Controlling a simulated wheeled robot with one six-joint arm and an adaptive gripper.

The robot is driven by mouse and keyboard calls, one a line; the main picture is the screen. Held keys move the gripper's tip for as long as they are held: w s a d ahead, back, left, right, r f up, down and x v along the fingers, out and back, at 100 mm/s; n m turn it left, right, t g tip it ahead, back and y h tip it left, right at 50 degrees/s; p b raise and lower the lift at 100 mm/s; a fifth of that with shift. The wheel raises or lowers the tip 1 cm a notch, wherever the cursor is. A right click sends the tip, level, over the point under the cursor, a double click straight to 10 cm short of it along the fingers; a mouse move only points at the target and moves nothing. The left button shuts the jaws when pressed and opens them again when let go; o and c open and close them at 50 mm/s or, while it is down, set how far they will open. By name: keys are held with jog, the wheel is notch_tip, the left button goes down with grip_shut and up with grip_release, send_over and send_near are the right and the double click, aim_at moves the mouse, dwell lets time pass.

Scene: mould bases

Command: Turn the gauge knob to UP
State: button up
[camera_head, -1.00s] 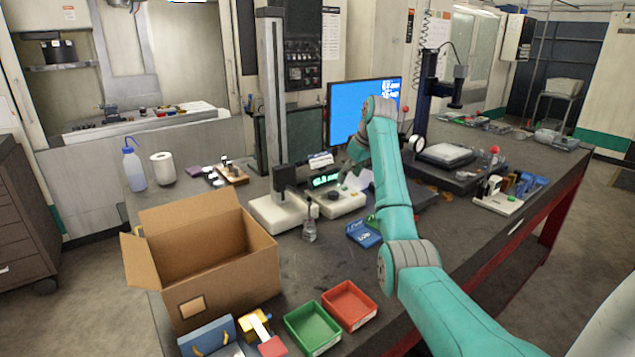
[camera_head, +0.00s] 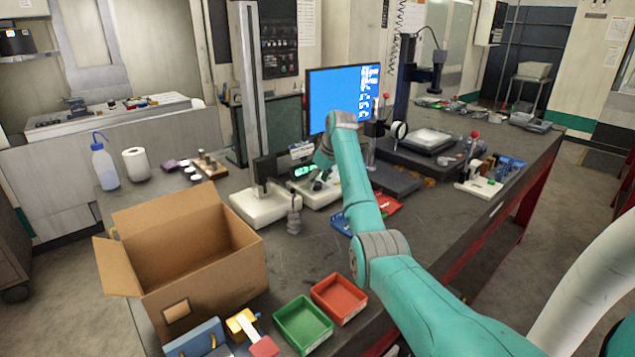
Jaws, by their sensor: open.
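The gauge is a pale box (camera_head: 308,195) with a small lit green display (camera_head: 305,171), on the dark bench to the right of the tall column stand. My gripper (camera_head: 319,181) is open, small and dark in this view, and points down over the right part of the gauge. The gripper and wrist hide part of the gauge's top. I cannot make out the knob clearly or which way it points. I cannot tell whether the fingers touch it.
A monitor (camera_head: 322,97) stands behind. An open cardboard box (camera_head: 205,280), a green tray (camera_head: 303,327) and a red tray (camera_head: 353,300) lie nearer.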

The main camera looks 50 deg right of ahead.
jog(key=shift+w+f, duration=0.1)
jog(key=shift+f, duration=0.2)
jog(key=c, duration=1.1)
jog(key=shift+c, duration=0.2)
